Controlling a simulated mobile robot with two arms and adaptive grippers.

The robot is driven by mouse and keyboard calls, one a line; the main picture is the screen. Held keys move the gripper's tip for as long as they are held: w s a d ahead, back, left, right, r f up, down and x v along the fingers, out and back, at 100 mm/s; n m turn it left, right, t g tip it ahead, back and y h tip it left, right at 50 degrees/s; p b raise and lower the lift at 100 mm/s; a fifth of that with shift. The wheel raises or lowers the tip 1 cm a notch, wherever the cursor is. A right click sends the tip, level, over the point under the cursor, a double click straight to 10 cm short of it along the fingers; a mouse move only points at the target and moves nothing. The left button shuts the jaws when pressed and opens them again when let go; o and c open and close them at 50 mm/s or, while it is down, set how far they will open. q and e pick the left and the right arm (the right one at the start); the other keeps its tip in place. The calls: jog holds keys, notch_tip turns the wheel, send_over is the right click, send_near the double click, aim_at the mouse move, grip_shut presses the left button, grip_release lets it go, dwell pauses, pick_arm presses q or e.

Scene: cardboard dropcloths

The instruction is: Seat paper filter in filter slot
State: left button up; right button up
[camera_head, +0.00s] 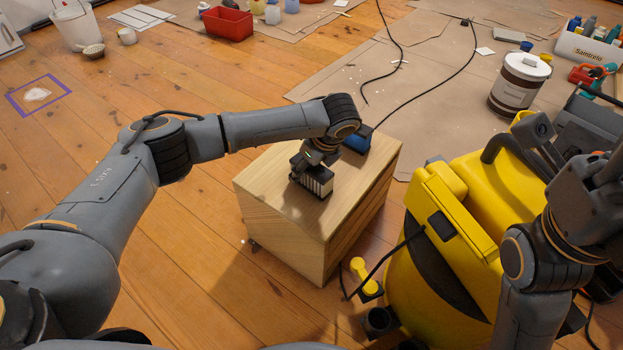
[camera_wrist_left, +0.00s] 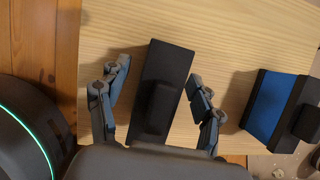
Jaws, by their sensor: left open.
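A black filter with pale pleated sides (camera_head: 318,184), which I take for the paper filter, stands on the wooden box. My left gripper (camera_head: 308,170) is just above it, pointing down. In the left wrist view the filter's black top with a raised grip (camera_wrist_left: 166,72) lies between the two spread fingers of my left gripper (camera_wrist_left: 158,72). Gaps show on both sides, so it is not clamped. The yellow vacuum (camera_head: 450,240) stands right of the box. It has a dark square recess (camera_head: 441,226); I cannot tell whether this is the filter slot. My right gripper cannot be made out.
A blue and black block (camera_head: 357,139) sits on the wooden box (camera_head: 280,215) and also shows in the wrist view (camera_wrist_left: 267,110). A yellow piece (camera_head: 364,275) and a black cable lie between box and vacuum. A paint can (camera_head: 519,84) stands behind. The left floor is mostly clear.

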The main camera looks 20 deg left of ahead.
pick_arm(q)
jog(key=c, duration=1.3)
jog(key=shift+c, duration=0.3)
jog(key=shift+r, duration=0.15)
